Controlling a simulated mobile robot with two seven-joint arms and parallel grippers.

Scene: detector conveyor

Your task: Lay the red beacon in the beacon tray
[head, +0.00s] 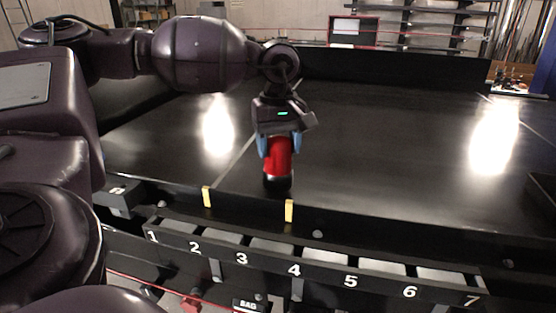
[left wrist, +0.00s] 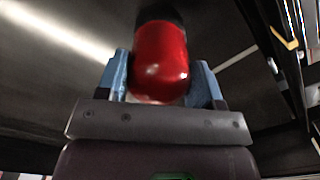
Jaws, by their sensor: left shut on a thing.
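The red beacon (head: 278,157) has a rounded red body and a dark base. It is upright over the black conveyor near its front edge, close to the yellow marks. My left gripper (head: 279,146) points down, with its blue fingers shut on the sides of the beacon. In the left wrist view the red beacon (left wrist: 161,62) sits between the two blue fingers of the left gripper (left wrist: 163,80). I cannot tell whether the base touches the belt. I cannot make out a beacon tray for certain. My right gripper is not in view.
The black conveyor belt (head: 390,140) is wide and mostly clear. A row of numbered bins (head: 320,272) runs along its front, below the edge. Two yellow marks (head: 289,210) stand on the front rail. A dark raised wall (head: 400,68) closes the back.

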